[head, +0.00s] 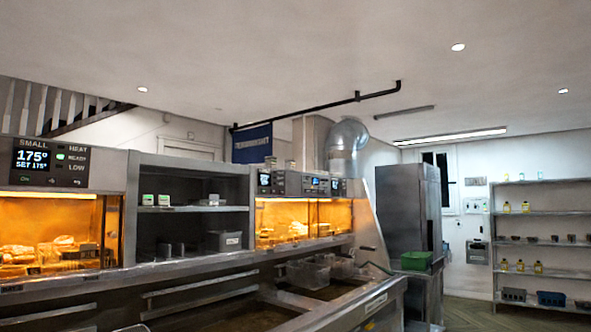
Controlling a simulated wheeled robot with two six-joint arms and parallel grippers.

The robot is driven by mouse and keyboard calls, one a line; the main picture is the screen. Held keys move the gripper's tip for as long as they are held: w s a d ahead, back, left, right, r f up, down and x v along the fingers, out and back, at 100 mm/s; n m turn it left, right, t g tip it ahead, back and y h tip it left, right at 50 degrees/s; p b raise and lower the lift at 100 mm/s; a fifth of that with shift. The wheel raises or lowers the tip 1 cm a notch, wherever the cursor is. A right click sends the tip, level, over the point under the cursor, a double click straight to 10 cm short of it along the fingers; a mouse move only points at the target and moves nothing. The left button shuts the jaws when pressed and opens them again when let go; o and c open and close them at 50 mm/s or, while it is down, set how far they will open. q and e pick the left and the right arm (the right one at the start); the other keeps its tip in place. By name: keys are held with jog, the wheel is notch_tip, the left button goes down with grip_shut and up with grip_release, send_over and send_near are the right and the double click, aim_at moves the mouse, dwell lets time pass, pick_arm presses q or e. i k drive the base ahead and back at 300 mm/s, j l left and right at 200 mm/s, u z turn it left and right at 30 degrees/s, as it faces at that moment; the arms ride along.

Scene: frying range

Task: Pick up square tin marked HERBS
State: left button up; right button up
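No label reading HERBS can be read from here. Two small square containers with green on them, a left one (148,199) and a right one (164,200), stand side by side on the upper shelf of the steel unit, left of centre in the head view. Their lettering is too small to read, so I cannot tell whether either is the tin. Neither of my grippers is in view.
The steel shelf unit (193,209) stands between two lit warming cabinets, left (50,245) and right (300,220). A fryer counter with wire baskets (308,275) runs in front. A green bin (416,261) and a wall rack (540,213) stand farther right.

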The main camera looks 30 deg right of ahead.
aim_at(271, 161)
jog(key=i+l, duration=0.4)
jog(key=l, duration=0.3)
jog(key=i+l+z, duration=0.1)
jog(key=i+l, duration=0.3)
jog(key=l, duration=0.3)
jog(key=i+l, duration=0.45)
jog(key=l, duration=0.2)
jog(key=i+l+z, duration=0.1)
jog(key=i+l, duration=0.3)
jog(key=l, duration=0.25)
jog(key=i+l+z, duration=0.1)
jog(key=i+l, duration=0.35)
jog(key=l, duration=0.15)
